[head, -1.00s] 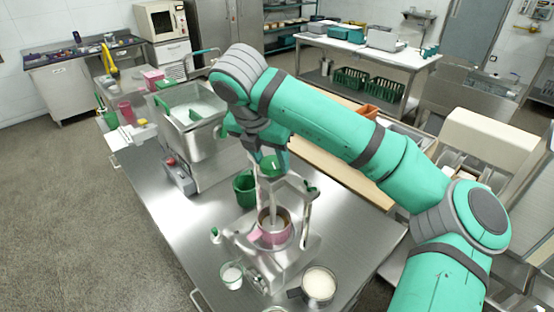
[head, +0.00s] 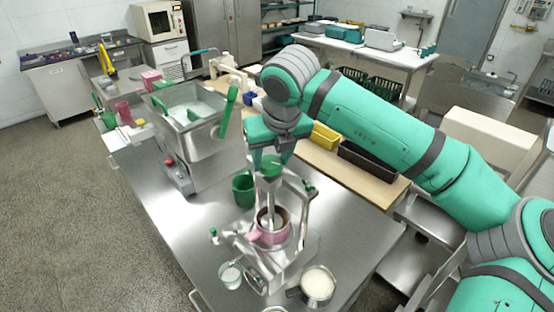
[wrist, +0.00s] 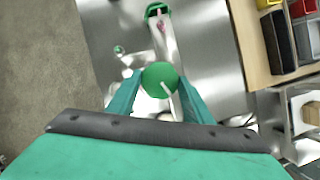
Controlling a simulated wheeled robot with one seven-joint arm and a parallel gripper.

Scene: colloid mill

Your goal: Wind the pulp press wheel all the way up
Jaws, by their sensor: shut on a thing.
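The pulp press (head: 308,215) stands on the near part of the steel table, a metal frame around a pink pot (head: 274,238). Its green wheel (head: 270,171) is at the top, above the pot. My gripper (head: 270,163) points down from above and is shut on the wheel. The inside of the pot is partly hidden by the press parts.
A green cup (head: 243,190) stands behind the press. A glass of white stuff (head: 231,275) and a metal pot (head: 318,285) stand in front. A steel hopper machine (head: 200,135) is at the back left. A wooden board with bins (head: 325,136) is at the right.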

